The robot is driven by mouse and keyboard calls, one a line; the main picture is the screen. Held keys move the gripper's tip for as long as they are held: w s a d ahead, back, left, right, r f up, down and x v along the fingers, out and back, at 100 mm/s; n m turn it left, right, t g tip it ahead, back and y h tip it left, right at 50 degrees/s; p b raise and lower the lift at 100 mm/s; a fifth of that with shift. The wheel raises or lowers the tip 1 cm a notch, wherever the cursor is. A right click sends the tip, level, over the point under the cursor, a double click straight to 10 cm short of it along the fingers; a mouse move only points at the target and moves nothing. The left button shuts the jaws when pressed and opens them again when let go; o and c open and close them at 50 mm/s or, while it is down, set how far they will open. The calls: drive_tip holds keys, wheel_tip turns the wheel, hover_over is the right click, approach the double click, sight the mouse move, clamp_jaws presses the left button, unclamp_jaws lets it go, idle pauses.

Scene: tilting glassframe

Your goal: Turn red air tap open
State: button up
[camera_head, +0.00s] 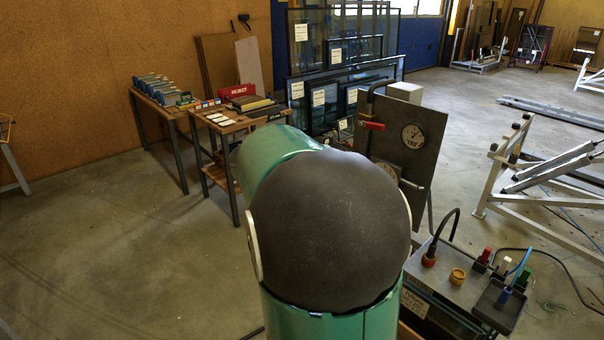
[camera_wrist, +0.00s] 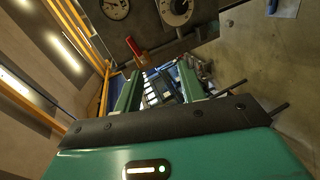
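In the wrist view the red handle (camera_wrist: 133,46) shows ahead of my gripper, above the left fingertip. My gripper (camera_wrist: 160,76) has its two green fingers apart with a clear gap and nothing held between them. The fingers look apart from the handle. In the head view my arm hides my gripper and part of the panel.
A control box (camera_head: 445,281) with hoses stands at lower right. Tables with tools (camera_head: 232,122) and framed glass panes (camera_head: 322,95) stand behind. Floor at left (camera_head: 110,260) is clear.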

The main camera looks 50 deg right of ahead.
sight(372, 125)
drive_tip(key=a+t+y, duration=0.1)
drive_tip(key=a, duration=0.5)
drive_tip(key=shift+s+a+f+y, duration=0.25)
drive_tip(key=shift+a+f+y, duration=0.05)
drive_tip(key=shift+f, duration=0.15)
drive_tip(key=c, duration=0.3)
drive_tip(key=d, duration=0.1)
drive_tip(key=d+f+n, duration=0.1)
drive_tip(key=d, duration=0.1)
drive_tip(key=shift+s+f+n+g, duration=0.15)
drive_tip(key=shift+s+n+g, duration=0.1)
drive_tip(key=shift+n+g, duration=0.15)
clamp_jaws()
drive_tip(key=d+f+n+h, duration=0.3)
drive_tip(key=d+n+h, duration=0.1)
drive_tip(key=d+n, duration=0.5)
drive_tip(key=d+f+n+h, duration=0.4)
drive_tip(key=d+n, duration=0.4)
drive_tip(key=n, duration=0.2)
drive_tip(key=s+d+r, duration=0.1)
drive_tip(key=d+r, duration=0.6)
drive_tip(key=d, duration=0.2)
drive_tip(key=shift+s+d+g, duration=0.2)
drive_tip(key=shift+d+g, duration=0.15)
drive_tip(key=shift+g, duration=0.05)
